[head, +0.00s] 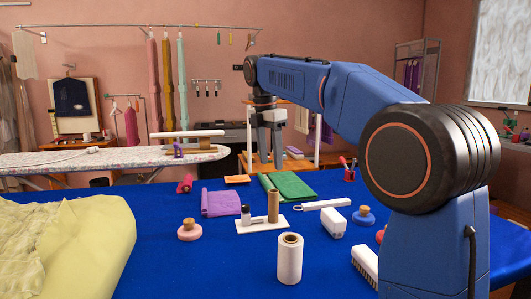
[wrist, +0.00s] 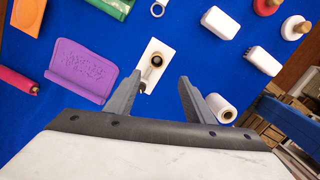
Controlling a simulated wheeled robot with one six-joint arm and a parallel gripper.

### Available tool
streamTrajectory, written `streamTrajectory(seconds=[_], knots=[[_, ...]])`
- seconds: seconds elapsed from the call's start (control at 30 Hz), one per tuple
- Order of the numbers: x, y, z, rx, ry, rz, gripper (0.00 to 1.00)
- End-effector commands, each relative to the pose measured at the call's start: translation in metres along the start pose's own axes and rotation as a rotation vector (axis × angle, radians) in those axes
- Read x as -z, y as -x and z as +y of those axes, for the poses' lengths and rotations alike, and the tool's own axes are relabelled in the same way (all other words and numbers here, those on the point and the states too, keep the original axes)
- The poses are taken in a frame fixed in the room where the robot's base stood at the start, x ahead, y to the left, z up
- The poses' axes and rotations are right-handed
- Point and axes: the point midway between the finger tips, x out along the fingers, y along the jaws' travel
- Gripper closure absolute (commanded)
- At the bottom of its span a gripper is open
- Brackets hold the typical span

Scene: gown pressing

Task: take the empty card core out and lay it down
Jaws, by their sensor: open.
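A brown card core (head: 273,206) stands upright on a white base plate (head: 256,226). In the wrist view I look down on its round top (wrist: 155,61), with the white base plate (wrist: 152,45) around it. My gripper (head: 265,166) is open and empty, above and behind the core in the head view. In the wrist view the core lies just beyond the gap between the fingertips of my gripper (wrist: 158,82), and nothing touches it.
A white roll (head: 289,260) stands nearer on the blue table (head: 200,270). Purple cloth (head: 221,203), green cloth (head: 290,186), a white block (head: 333,223), a brush (head: 365,262) and a pink-based stamp (head: 190,231) lie around. Yellow fabric (head: 85,235) covers the left. Bare blue table shows at front.

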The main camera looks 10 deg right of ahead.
Motion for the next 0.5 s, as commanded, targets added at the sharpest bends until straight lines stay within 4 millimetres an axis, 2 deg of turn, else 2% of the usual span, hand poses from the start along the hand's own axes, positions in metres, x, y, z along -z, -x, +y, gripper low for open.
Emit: streamTrajectory(seconds=[0.23,0.5], knots=[[0.000,-0.008,0.001,0.001,0.008,0.000,0.51],[0.000,-0.048,0.000,0.002,0.007,0.000,0.51]])
